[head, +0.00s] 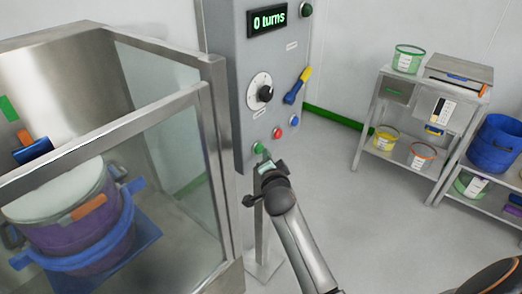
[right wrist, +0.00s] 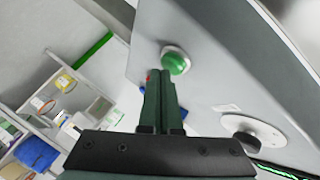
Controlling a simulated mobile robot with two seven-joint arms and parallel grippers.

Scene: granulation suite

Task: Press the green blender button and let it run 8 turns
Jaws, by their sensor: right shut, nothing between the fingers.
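The green button (head: 258,148) is on the lower part of the grey control panel (head: 228,75), left of a red and a blue button. It shows large in the right wrist view (right wrist: 176,62). My right gripper (head: 266,165) is shut and empty, its fingertips just below the green button; I cannot tell whether they touch it. In the right wrist view the closed fingers (right wrist: 160,80) point toward the button. The panel display (head: 268,18) reads "0 turns". The blender drum (head: 80,220), purple with a blue band, sits behind the clear guard at left. My left gripper is not in view.
A steel-framed clear guard (head: 212,130) stands left of the panel. A dial (head: 261,88) and a yellow and blue handle (head: 297,86) are on the panel. Shelves (head: 385,155) with tubs and a scale stand at right. The floor between is clear.

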